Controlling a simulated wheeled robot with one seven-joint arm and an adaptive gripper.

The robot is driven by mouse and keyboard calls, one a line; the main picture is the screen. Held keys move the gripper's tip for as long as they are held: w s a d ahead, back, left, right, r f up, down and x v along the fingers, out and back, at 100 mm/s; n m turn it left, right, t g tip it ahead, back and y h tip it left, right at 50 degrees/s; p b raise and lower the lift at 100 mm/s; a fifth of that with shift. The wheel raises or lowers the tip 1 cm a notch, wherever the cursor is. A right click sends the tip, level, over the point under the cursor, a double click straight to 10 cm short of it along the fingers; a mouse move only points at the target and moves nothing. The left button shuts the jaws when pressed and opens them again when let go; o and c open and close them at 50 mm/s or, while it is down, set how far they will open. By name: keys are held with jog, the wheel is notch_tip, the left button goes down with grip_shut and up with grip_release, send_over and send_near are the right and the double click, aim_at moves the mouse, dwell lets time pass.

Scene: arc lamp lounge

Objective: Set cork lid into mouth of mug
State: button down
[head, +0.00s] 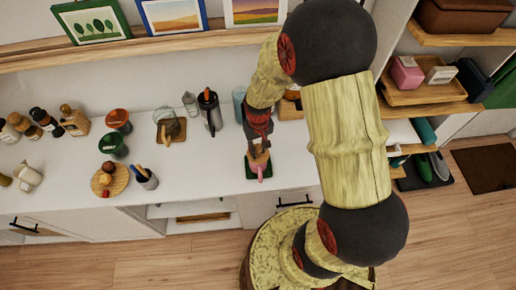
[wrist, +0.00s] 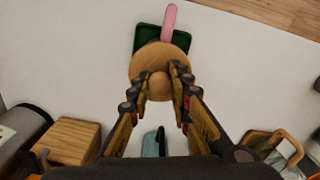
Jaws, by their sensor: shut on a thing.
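My gripper (wrist: 158,90) is shut on the knob of the round tan cork lid (wrist: 158,55). In the head view my gripper (head: 258,147) points down, with the lid (head: 258,157) at its tips. The pink mug (head: 261,171) is directly below the lid, and in the wrist view only its handle (wrist: 169,21) shows, pointing away from me. The lid hides the mug's mouth, so I cannot tell whether it rests in the mouth or is just above it. The mug stands on a dark green mat (wrist: 148,38).
A wooden block (wrist: 72,141) and a wooden-handled item (wrist: 275,142) flank my gripper. The counter's front edge lies close beyond the mug.

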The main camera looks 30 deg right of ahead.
jog(key=shift+f, duration=0.4)
dwell(0.3)
jog(key=c, duration=1.6)
grip_release()
jog(key=shift+o, duration=0.2)
notch_tip(320, 180, up, 12)
